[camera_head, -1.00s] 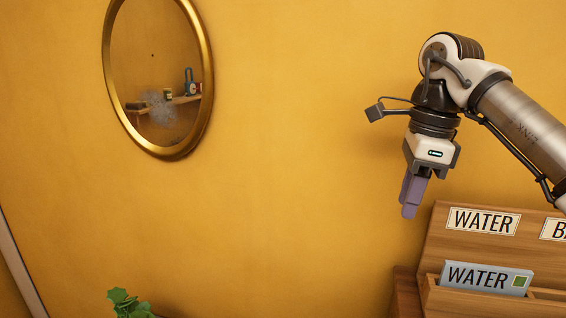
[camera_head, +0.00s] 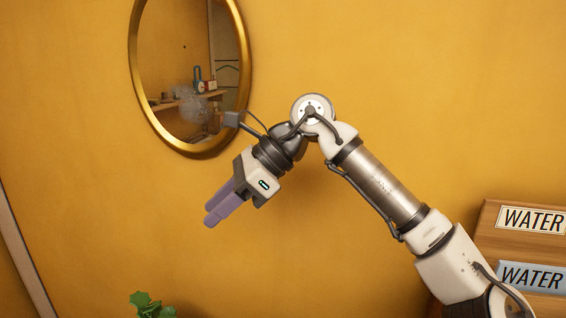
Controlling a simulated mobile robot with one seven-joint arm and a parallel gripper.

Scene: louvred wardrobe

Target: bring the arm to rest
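My gripper (camera_head: 214,213) hangs in the air left of the middle of the picture, in front of the yellow wall. Its two purple fingers point down and to the left. They lie close together with no gap showing and nothing between them. My arm (camera_head: 385,190) runs from the lower right up to a bent joint near the middle, then down to the gripper. The gripper appears just below the mirror's lower right edge, and a small part on the wrist overlaps the mirror's rim in the picture.
A gold-framed oval mirror (camera_head: 184,147) hangs at upper left and reflects a shelf with small items. A wooden rack (camera_head: 493,228) with "WATER" labels stands at right, partly behind my arm. A green plant (camera_head: 148,304) shows at the bottom. The wall between is bare.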

